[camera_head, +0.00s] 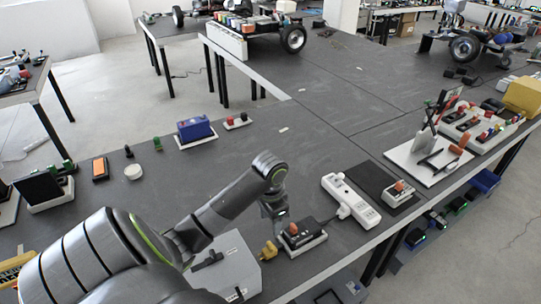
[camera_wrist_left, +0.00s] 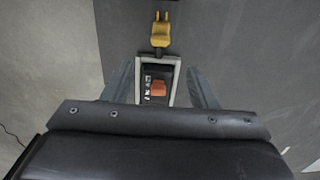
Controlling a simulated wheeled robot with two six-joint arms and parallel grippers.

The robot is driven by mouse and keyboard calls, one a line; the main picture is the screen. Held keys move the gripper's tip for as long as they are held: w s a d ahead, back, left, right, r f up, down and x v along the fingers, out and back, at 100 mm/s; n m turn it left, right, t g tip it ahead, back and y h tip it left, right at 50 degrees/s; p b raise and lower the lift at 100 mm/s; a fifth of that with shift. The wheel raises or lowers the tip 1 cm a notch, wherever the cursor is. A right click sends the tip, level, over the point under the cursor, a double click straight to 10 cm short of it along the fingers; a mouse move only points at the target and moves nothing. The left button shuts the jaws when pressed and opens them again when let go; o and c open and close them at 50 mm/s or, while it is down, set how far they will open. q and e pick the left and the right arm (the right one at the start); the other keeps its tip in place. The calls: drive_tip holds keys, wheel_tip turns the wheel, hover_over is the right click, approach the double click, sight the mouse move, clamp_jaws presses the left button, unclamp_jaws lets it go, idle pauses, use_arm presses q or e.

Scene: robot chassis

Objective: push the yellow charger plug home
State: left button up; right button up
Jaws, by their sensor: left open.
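The yellow charger plug (camera_head: 268,250) lies at the left end of a black charger unit with an orange part (camera_head: 303,231), which sits in a pale tray near the table's front edge. In the left wrist view the plug (camera_wrist_left: 160,34) is at top centre, just beyond the tray's end (camera_wrist_left: 158,57); I cannot tell how far it is seated. My left gripper (camera_head: 283,217) is above the unit, pointing down. Its fingers (camera_wrist_left: 160,68) are spread either side of the tray in the wrist view, with nothing clearly gripped. My right gripper is not in view.
A white power strip (camera_head: 350,200) and a black mat (camera_head: 375,184) lie right of the charger. A grey box (camera_head: 226,268) stands close on the left. A white board with tools (camera_head: 428,158) is farther right. The table behind the arm is mostly clear.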

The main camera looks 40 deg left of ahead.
sight(270, 245)
use_arm(q)
wheel_tip(270, 245, down, 12)
drive_tip(key=shift+p, duration=0.45)
clamp_jaws()
